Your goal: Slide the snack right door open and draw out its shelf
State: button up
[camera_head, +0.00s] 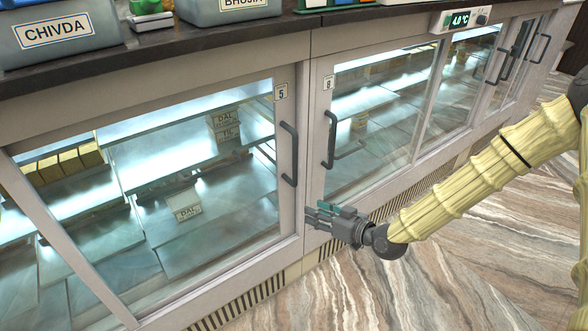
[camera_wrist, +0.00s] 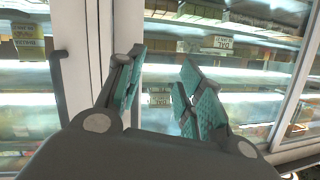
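Sliding glass doors front the counter, and those near my gripper look shut. The door marked 5 (camera_head: 281,91) has a dark upright handle (camera_head: 289,153) on its right stile. The door to its right, with a plate that looks like 8 (camera_head: 328,83), has a handle (camera_head: 330,140) on its left stile. Which is the snack right door is not labelled. My gripper (camera_head: 312,215) is below both handles, near the frame between the doors. In the wrist view its teal-padded fingers (camera_wrist: 160,80) are spread, with nothing held. A dark handle (camera_wrist: 57,85) stands left of them; I cannot tell whose.
Behind the glass are lit metal shelves (camera_head: 185,116) with small labels, including DAL (camera_head: 187,207). Tubs marked CHIVDA (camera_head: 60,40) and BHUJIA (camera_head: 230,8) stand on the dark countertop. A 4.0°C display (camera_head: 460,20) is at upper right. The striped floor (camera_head: 370,285) in front is clear.

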jog(key=w+d+r+n+t+y+b, duration=0.1)
jog(key=w+r+n+t+y+b, duration=0.15)
jog(key=w+r, duration=0.55)
jog(key=shift+g, duration=0.25)
jog(key=x, duration=0.3)
jog(key=r+x, duration=0.1)
jog(key=x, duration=0.2)
jog(key=s+a+p+x, duration=0.1)
jog(key=x, duration=0.2)
jog(key=shift+r, duration=0.25)
grip_shut()
